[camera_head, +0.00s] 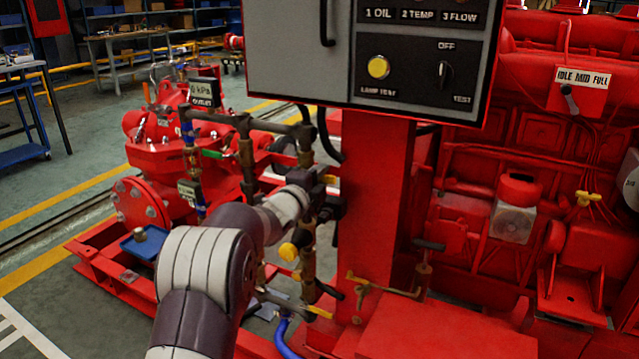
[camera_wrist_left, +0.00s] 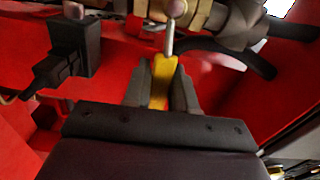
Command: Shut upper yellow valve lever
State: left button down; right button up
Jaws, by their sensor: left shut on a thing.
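The yellow valve lever (camera_wrist_left: 161,88) lies between the two dark fingers of my left gripper (camera_wrist_left: 160,88) in the left wrist view. The fingers are shut on it. Its metal stem runs up to a brass valve body (camera_wrist_left: 190,12). In the head view my left gripper (camera_head: 328,207) is at the pipework left of the red column, mostly hidden by my own arm. A small yellow piece (camera_head: 329,179) shows just above it. A lower yellow lever (camera_head: 320,312) shows below, near the blue hose. My right gripper is not in view.
A grey control box (camera_head: 400,50) overhangs the red column (camera_head: 375,210) close to my left gripper. A blue tray (camera_head: 146,243) lies on the red base at left. Open floor lies further left.

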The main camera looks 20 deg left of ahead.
pick_arm(q)
jog(key=shift+f, duration=0.2)
dwell(0.3)
jog(key=c, duration=1)
grip_release()
jog(key=shift+r, duration=0.1)
jog(key=s+p, duration=0.2)
jog(key=s, duration=1)
jog(key=shift+s+a, duration=0.35)
jog(key=shift+a, duration=0.1)
